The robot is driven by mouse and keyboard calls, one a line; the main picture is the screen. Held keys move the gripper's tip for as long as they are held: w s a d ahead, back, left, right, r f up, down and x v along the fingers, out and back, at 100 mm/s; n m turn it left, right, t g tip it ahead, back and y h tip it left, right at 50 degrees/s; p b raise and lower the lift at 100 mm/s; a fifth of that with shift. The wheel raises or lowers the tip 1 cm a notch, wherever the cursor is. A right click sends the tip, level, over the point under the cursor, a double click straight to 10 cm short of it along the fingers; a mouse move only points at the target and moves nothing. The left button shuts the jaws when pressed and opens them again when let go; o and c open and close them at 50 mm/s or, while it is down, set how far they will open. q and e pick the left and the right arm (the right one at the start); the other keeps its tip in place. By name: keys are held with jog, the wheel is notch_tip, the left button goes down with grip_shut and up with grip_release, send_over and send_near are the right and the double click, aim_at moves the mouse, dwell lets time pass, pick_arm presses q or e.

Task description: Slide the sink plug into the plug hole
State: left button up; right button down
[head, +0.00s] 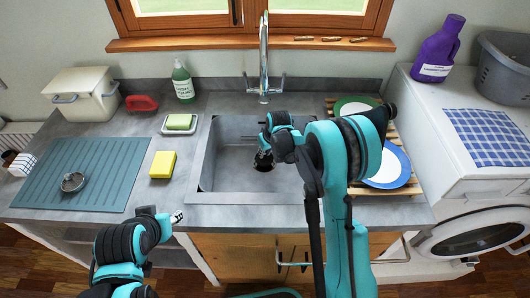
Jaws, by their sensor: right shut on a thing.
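The grey sink basin (222,168) is set in the counter below the tap. My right gripper (263,158) reaches down into the basin, just above the dark plug hole (263,167) in its floor. It is shut on a small dark thing, which I take to be the sink plug; the fingers and the arm hide most of it. I cannot tell whether the plug touches the hole. My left gripper (177,217) is at the counter's front edge, left of the sink, with nothing visible in it; its finger gap is too small to read.
A tall tap (264,60) stands behind the basin. A yellow sponge (163,164), a soap dish (180,125) and a teal mat (110,155) with a round metal thing (73,182) lie left. A wooden rack with plates (390,166) stands right, partly behind my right arm.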

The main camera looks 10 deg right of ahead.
jog(key=shift+f+b, duration=1.15)
jog(key=shift+f, duration=0.2)
dwell(0.4)
jog(key=c, duration=1.4)
grip_release()
jog(key=v, duration=1.2)
